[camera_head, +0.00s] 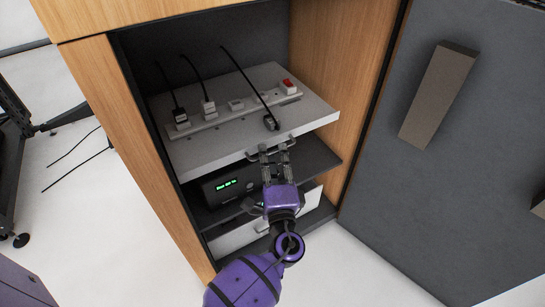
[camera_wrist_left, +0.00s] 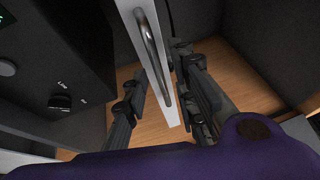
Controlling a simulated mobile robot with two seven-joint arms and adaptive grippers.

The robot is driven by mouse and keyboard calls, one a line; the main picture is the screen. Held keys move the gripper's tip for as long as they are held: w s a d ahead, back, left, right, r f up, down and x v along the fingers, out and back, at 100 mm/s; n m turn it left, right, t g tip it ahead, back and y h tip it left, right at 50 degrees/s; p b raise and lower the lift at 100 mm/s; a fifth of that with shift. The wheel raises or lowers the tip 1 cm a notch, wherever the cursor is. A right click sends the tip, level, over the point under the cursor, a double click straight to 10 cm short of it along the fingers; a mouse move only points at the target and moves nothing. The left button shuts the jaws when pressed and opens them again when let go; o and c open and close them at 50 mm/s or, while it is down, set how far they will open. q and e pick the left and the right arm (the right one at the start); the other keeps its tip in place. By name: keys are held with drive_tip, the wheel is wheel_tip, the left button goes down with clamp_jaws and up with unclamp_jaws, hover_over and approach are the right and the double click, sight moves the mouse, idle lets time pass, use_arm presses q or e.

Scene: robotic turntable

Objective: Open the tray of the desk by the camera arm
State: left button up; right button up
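The tray (camera_head: 205,147) is a light grey pull-out shelf in the upper part of the wooden desk cabinet. Its front edge carries a metal bar handle (camera_head: 270,147), which also shows in the left wrist view (camera_wrist_left: 152,50). My left gripper (camera_head: 273,152) is at this handle, with its purple wrist below and in front. In the left wrist view the fingers of my left gripper (camera_wrist_left: 157,75) are apart, one on each side of the handle and the white front edge. I cannot tell whether they touch it. My right gripper is not in view.
A power strip (camera_head: 222,119) with several plugs and cables lies on the tray. Below are a black device with a green display (camera_head: 226,184) and a lower white panel (camera_head: 240,237). The grey door (camera_head: 420,180) with a brown block stands open at the right. White floor is in front.

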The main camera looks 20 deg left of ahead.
use_arm(q)
drive_tip(key=shift+w, duration=0.15)
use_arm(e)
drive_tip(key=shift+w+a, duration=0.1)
use_arm(q)
clamp_jaws()
drive_tip(key=shift+f, duration=0.1)
